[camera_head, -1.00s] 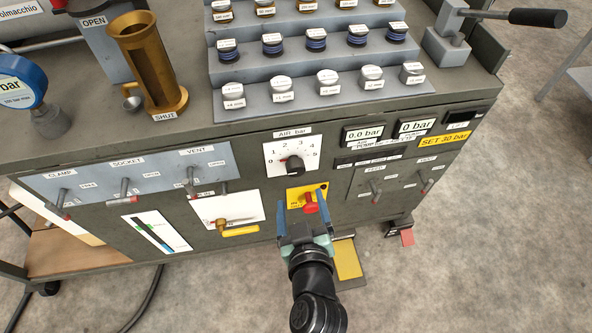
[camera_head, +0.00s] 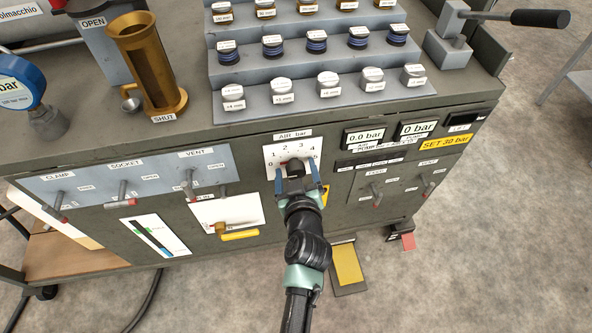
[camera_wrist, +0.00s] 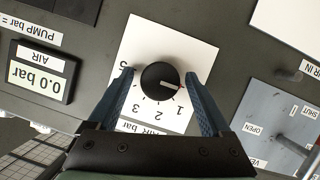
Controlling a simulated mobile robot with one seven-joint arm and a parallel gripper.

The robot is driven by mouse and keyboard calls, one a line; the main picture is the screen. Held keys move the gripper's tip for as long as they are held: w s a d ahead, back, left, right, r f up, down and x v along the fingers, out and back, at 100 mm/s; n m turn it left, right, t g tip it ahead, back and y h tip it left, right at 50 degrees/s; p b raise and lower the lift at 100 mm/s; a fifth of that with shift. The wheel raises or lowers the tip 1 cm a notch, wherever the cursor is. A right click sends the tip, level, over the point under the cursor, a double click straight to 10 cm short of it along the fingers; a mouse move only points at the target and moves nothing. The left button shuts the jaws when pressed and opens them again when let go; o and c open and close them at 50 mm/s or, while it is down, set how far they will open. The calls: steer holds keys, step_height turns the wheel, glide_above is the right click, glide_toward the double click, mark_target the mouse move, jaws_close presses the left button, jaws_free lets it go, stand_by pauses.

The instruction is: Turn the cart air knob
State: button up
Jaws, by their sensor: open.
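The cart air knob (camera_head: 296,169) is a round black knob on a white dial plate marked AIR bar, on the cart's front panel. In the wrist view the knob (camera_wrist: 160,82) sits between the fingers, its white pointer line and red mark towards the 0 end of the scale. My gripper (camera_head: 298,180) is open, with a blue finger on each side of the knob. In the wrist view the gripper (camera_wrist: 160,90) shows a gap between each finger and the knob. The air display (camera_wrist: 40,80) reads 0.0 bar.
A yellow plate (camera_head: 324,195) is partly hidden behind my gripper. Levers marked CLAMP, SOCKET and VENT (camera_head: 188,185) are on the left panel. A yellow-handled valve (camera_head: 240,235) is lower left of the knob. Two more levers (camera_head: 376,193) are to the right.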

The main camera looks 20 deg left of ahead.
jaws_close()
stand_by(0.3)
steer(key=shift+f+b, duration=0.1)
steer(key=shift+b, duration=0.2)
steer(key=shift+d+m+g+y+b, duration=0.15)
steer(key=shift+m+g+y+b, duration=0.25)
steer(key=shift+m+y+b, duration=0.5)
steer(key=m+g+y+b, duration=0.1)
steer(key=m+b, duration=0.1)
steer(key=m, duration=0.1)
steer(key=shift+w, duration=0.1)
steer(key=shift+d+f+m+y+b, duration=0.1)
steer(key=shift+m+y+b, duration=0.75)
steer(key=shift+m, duration=0.35)
steer(key=shift+m+g+y+b, duration=0.5)
steer(key=shift+m+y+b, duration=0.2)
steer(key=shift+m, duration=0.5)
